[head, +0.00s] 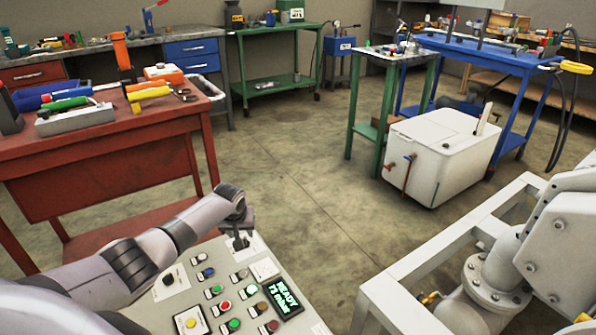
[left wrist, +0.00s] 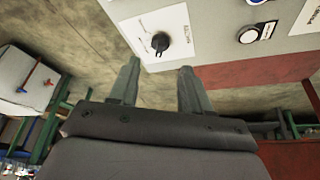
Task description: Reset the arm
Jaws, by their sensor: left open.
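My left arm reaches in from the lower left of the head view, over a grey control panel (head: 255,325). Its gripper (head: 240,232) is over the panel's far corner. In the left wrist view the gripper (left wrist: 158,68) is open, its two fingers apart with nothing between them. A black rotary knob (left wrist: 160,43) on a white plate lies just beyond the fingertips; I cannot tell whether they touch it. Another black knob (head: 168,279) sits at the panel's left. A green-lit display (head: 284,297) reads "READY". My right gripper is not in view.
Coloured push buttons (head: 234,324) cover the panel. A red workbench (head: 95,150) with tools stands at the left. A white machine with a flanged pipe (head: 497,272) fills the lower right. A white tank (head: 440,155) stands farther back. The floor (head: 310,190) between them is clear.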

